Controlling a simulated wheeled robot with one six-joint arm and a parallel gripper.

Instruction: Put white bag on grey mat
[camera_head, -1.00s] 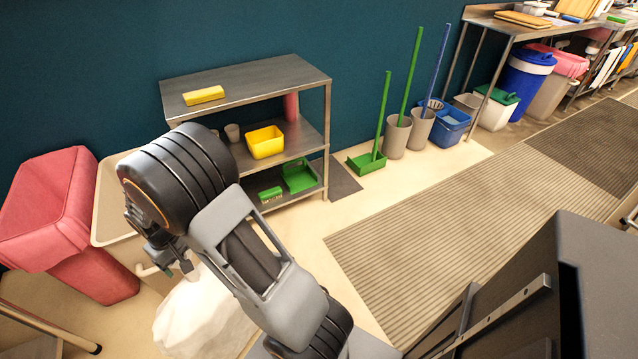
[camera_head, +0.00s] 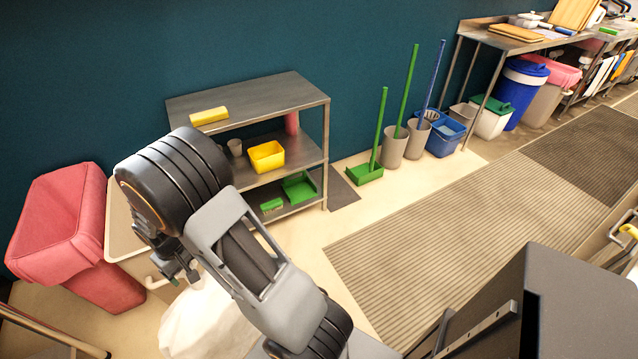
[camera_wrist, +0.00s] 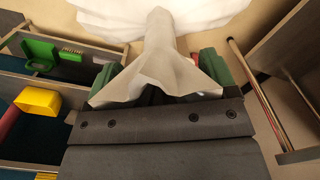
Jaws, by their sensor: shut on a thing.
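The white bag (camera_head: 208,318) hangs below my gripper (camera_head: 182,272) at the lower left of the head view, partly hidden behind my arm. In the wrist view, my gripper (camera_wrist: 155,92) is shut on the bag's gathered neck, and the flared top of the bag (camera_wrist: 158,68) sticks up between the green fingers. The bag's full body lies beyond, at the top of that view. A large grey ribbed mat (camera_head: 440,240) lies on the floor to the right, well apart from the bag. A darker mat section (camera_head: 590,150) adjoins it at the far right.
A metal shelf (camera_head: 250,98) with a yellow tub (camera_head: 267,156) stands behind my arm. A red-lined bin (camera_head: 62,235) and a beige bin (camera_head: 122,225) stand left. Green-handled tools and buckets line the wall. Pale floor lies between shelf and mat.

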